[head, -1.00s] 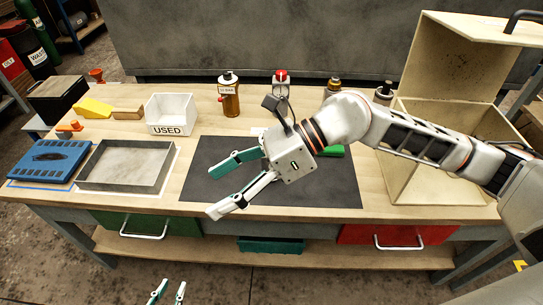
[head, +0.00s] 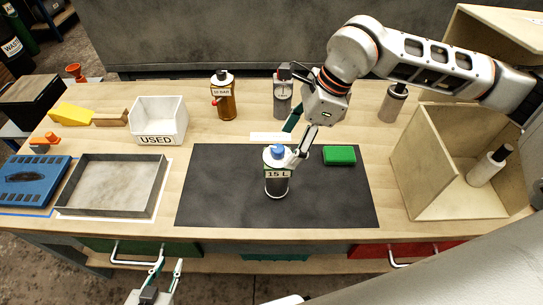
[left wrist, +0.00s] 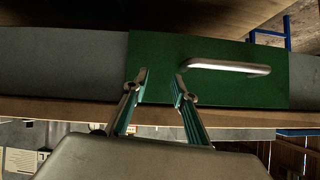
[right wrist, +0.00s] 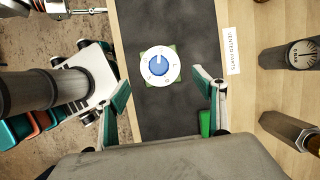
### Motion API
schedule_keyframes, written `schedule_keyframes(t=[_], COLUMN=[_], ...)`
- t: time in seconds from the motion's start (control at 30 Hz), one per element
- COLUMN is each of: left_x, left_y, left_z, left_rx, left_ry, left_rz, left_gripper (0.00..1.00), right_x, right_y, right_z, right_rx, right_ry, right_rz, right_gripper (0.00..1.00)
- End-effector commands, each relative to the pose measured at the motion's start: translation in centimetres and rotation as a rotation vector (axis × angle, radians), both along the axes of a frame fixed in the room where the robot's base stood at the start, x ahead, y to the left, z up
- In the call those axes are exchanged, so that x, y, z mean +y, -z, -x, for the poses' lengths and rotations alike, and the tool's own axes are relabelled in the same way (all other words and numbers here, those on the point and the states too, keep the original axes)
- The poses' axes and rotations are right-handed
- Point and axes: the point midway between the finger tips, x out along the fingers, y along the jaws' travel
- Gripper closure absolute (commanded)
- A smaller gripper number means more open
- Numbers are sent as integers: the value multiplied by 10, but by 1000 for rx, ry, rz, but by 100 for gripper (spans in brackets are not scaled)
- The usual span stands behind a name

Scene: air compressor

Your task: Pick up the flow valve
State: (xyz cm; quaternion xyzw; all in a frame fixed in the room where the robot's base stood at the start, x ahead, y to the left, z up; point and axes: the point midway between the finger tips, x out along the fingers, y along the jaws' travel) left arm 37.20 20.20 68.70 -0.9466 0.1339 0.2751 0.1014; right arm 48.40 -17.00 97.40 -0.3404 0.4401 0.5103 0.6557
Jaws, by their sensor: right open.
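A dark canister with a blue knob on a white dial and a "15 L" label, which I take for the flow valve (head: 277,175), stands upright on the dark mat (head: 215,190). My right gripper (head: 287,142) is open and empty just above it, at the back right; one finger overlaps the top in the head view. In the right wrist view, the dial of the flow valve (right wrist: 160,65) shows beyond and between the spread fingertips of the right gripper (right wrist: 167,92), with gaps on both sides. My left gripper (head: 168,268) is open and empty in front of the bench; the left wrist view faces a green drawer (left wrist: 210,75).
A green block (head: 340,155) lies on the mat to the right. Behind stand an amber bottle (head: 223,98) and a grey canister (head: 283,103). A white "USED" bin (head: 160,140), a metal tray (head: 65,200) and an open wooden box (head: 425,170) flank the mat.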

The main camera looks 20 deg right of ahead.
Motion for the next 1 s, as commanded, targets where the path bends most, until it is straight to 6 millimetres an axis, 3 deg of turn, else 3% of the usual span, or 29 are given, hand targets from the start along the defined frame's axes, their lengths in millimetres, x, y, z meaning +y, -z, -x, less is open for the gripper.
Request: schedule_keyframes(t=[0.47, 0.73, 1.0], left_x=[0, 0, 0], left_y=[3, -10, -13], left_z=[11, 6, 3], left_rx=[24, 13, 5], left_ry=[1, 0, 1], left_rz=[-3, -2, 0], left_gripper=[73, 73, 73], right_x=[13, 27, 29], right_y=[32, 67, 72], right_z=[-2, -5, -7], right_rx=[3, 2, 0], right_ry=[0, -1, 0], right_rz=[-1, -2, -1], right_gripper=[31, 31, 31])
